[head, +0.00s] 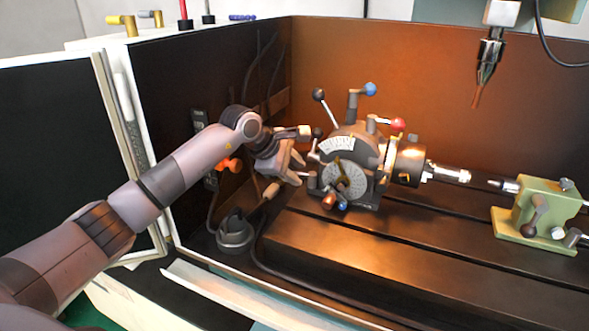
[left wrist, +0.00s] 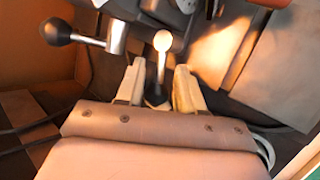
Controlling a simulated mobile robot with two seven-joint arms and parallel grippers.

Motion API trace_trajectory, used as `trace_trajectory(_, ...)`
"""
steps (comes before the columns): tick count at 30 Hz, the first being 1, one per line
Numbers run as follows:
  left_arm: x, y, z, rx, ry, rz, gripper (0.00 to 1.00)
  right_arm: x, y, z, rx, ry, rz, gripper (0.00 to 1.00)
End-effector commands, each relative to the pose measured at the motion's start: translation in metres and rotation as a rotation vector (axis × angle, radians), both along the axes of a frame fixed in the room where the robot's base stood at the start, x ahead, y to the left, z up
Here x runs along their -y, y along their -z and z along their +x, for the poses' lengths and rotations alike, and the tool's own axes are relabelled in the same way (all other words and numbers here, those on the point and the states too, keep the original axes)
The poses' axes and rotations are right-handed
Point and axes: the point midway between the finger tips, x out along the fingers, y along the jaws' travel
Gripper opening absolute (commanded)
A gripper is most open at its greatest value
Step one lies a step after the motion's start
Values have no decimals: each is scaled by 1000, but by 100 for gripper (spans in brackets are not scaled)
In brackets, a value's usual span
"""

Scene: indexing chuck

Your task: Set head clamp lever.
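The indexing head (head: 350,160) is a dark grey unit with a graduated dial and several ball-ended levers. My left gripper (head: 300,170) is at its left side, with its fingers pointing at the head. A gap shows between the lever and each finger. I cannot tell which lever this is in the head view. My right gripper is not in view.
A black-ball lever (left wrist: 58,32) sticks out left of the fingers. Blue-ball (head: 369,89) and red-ball (head: 397,124) levers rise from the head. A chuck (head: 407,160) and green tailstock (head: 540,212) stand to the right on the slotted table (head: 340,250). A spindle tool (head: 487,62) hangs above.

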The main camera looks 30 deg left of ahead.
Motion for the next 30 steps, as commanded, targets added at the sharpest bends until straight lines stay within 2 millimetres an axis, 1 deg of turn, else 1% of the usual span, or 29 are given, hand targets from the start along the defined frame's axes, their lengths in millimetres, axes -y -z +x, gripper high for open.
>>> trace_trajectory(8,1,2,1,-1,0,0,37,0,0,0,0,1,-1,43)
trace_trajectory(9,1,2,1,-1,0,0,30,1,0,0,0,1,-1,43)
trace_trajectory(12,1,2,1,-1,0,-1,0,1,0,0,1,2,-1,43)
trace_trajectory(30,-3,3,1,-3,-5,6,0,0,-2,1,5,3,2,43)
